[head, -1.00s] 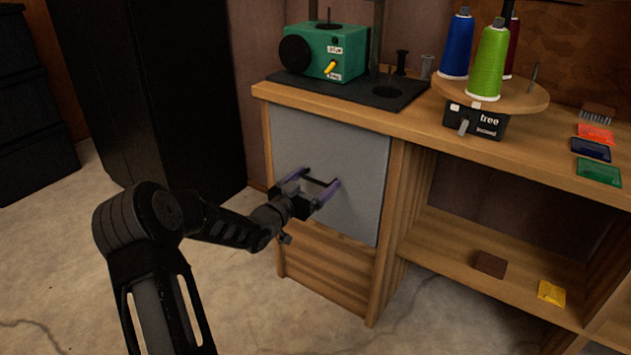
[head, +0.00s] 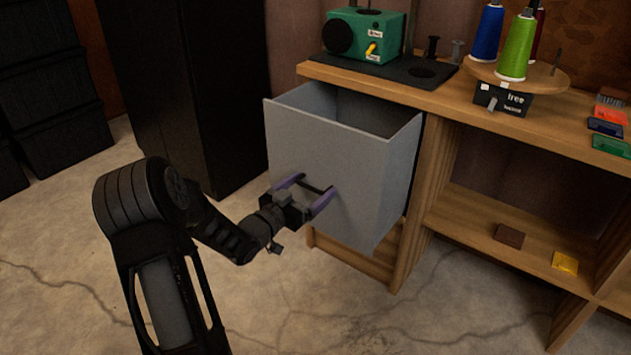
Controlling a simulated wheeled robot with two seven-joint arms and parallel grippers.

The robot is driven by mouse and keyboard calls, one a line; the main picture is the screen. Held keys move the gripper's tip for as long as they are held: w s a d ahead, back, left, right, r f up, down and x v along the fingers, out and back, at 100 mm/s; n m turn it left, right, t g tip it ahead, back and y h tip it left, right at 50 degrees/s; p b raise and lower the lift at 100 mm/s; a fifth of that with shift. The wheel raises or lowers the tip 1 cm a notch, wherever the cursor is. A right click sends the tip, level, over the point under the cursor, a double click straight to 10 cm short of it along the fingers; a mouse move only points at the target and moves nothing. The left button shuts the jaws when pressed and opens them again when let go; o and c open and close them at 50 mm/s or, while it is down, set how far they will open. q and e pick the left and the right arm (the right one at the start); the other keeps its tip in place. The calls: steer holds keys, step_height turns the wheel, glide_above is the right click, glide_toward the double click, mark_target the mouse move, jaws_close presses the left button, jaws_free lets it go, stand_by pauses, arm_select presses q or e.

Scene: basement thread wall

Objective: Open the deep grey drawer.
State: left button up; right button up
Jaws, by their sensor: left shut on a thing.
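The deep grey drawer (head: 330,165) stands well out of the left end of the wooden bench (head: 440,110). Its open top shows, and the part of the inside in view looks empty; its floor is hidden. My left gripper (head: 312,190) is at the middle of the drawer's front, shut on the dark bar handle (head: 317,188) with its purple fingers against the front. My right gripper is not in view.
A green box device (head: 364,35) stands on the bench above the drawer. Thread cones, such as a green one (head: 517,48), stand on a round wooden stand to the right. A black cabinet (head: 185,90) is left of the drawer. The concrete floor in front is clear.

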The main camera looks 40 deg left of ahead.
arm_select(q)
steer(key=shift+s+d, duration=0.1)
steer(key=shift+d, duration=0.25)
steer(key=o, duration=1.8)
steer(key=shift+s+p, duration=1.05)
steer(key=shift+s, duration=2.85)
steer(key=shift+c, duration=0.3)
